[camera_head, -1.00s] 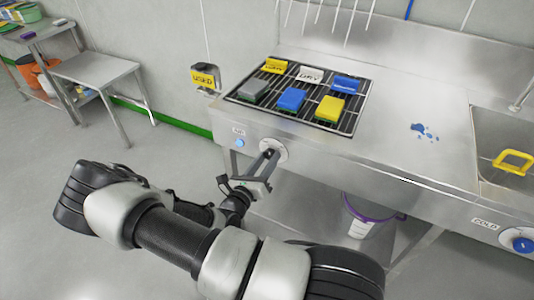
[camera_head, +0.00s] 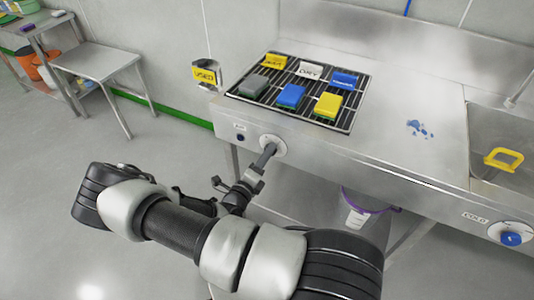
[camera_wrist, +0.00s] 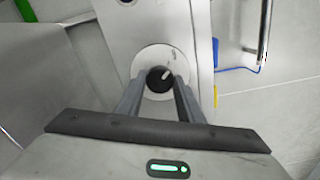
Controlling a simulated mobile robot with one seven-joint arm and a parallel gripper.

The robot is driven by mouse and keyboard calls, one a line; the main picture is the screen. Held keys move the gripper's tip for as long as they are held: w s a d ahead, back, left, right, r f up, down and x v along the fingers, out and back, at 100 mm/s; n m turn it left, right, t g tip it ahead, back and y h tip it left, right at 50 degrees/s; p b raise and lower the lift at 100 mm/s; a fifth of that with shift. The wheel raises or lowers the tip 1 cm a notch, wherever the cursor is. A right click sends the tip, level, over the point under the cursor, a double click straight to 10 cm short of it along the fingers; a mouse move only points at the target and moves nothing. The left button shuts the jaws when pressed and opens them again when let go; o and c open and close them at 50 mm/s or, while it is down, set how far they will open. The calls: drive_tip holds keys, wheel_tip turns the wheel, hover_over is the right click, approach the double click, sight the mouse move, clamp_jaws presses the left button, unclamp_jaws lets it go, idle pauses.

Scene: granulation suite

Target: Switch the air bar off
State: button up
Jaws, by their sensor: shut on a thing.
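The control knob sits on a round white dial (camera_head: 281,146) on the steel bench front, below the rack's left part. In the wrist view the black knob (camera_wrist: 159,77) has a white pointer mark tilted to the upper right. My gripper (camera_head: 268,155) reaches the dial, and in the wrist view its two fingers (camera_wrist: 160,84) close on the knob's sides. A small indicator (camera_head: 240,137) left of the dial is dark, under a small label. No white streaks show above the bench.
A slatted rack (camera_head: 352,76) on the bench holds several coloured sponges and signs. A yellow USED holder (camera_head: 205,76) hangs at its left. A sink (camera_head: 497,140) and a blue knob (camera_head: 510,239) are at right. A purple-rimmed bucket (camera_head: 357,218) stands below.

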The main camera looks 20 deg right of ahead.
drive_tip(key=shift+n, duration=0.4)
drive_tip(key=o, duration=1.1)
drive_tip(key=shift+c, duration=0.2)
drive_tip(key=v, duration=1.7)
drive_tip(key=shift+s+a, duration=0.15)
